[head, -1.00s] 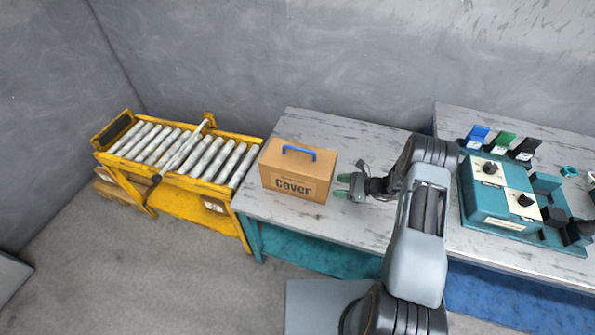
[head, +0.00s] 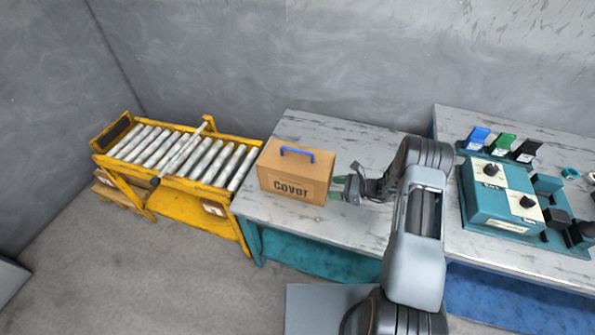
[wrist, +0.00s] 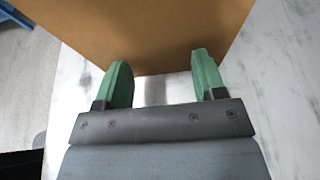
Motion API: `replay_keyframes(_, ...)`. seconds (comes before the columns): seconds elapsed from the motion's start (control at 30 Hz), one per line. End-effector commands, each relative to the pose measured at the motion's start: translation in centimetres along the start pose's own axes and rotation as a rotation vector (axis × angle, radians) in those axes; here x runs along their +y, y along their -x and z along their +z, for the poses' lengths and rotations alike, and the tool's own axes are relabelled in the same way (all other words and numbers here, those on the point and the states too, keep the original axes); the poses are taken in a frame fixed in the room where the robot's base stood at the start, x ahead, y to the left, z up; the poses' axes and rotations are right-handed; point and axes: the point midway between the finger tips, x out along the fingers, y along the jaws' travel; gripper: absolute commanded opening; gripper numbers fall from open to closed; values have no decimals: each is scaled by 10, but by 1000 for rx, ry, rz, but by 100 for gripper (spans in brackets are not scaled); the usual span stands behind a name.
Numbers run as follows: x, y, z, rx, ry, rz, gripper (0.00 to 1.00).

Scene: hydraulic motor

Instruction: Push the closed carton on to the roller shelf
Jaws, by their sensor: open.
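The closed carton (head: 297,172) is brown, has a blue handle on top and the word "Cover" on its front. It stands upright at the left end of the grey table, close to the roller shelf (head: 180,155), a yellow frame with grey rollers to its left. My gripper (head: 338,187) is at the carton's right side, open and empty. In the wrist view the green fingertips (wrist: 160,72) are apart and reach the carton's side (wrist: 150,35); I cannot tell whether both touch it.
A loose bar (head: 180,155) lies slantwise across the rollers. On the right table are a teal box with knobs (head: 500,200) and blue, green and black bins (head: 502,143). The table (head: 300,122) behind the carton is clear.

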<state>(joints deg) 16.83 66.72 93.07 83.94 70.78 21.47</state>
Motion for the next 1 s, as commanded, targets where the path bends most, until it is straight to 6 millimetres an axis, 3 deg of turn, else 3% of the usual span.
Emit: replay_keyframes(1.0,-3,-62,22,0,3,4,64)
